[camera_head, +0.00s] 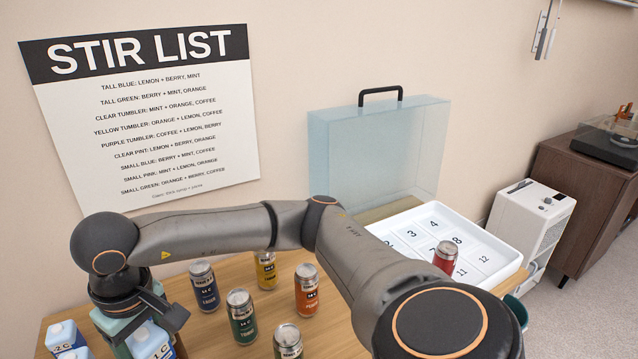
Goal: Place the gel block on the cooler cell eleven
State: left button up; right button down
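A white cooler tray (509,270) with numbered cells stands on the table at the right. Cell eleven (466,287) shows bare beside my arm, which hides part of the tray. A red can (445,257) stands in the tray just behind cell eleven. Pale blue-white blocks (65,335) with dark labels sit at the lower left; one label reads 2 C. Another such block (148,340) and a teal-green shape (112,322) are at my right gripper (150,318), which points down there. Its fingertips are partly hidden, so its grip is unclear. My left gripper is out of view.
Several cans stand mid-table: blue (204,286), yellow (265,270), orange (307,290), green (242,316) and dark green (288,342). A translucent blue lid (378,150) with a black handle stands upright behind the tray. A white appliance (530,225) stands at the right.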

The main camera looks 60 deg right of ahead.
aim_at(461, 272)
jog(key=k+l, duration=0.45)
jog(key=k, duration=0.15)
jog(key=k+l+z, duration=0.35)
jog(key=z, duration=0.15)
jog(key=i+l+z, duration=0.15)
jog(key=z, duration=0.25)
jog(key=i+z, duration=0.4)
jog(key=k+l, duration=0.05)
jog(key=k, duration=0.05)
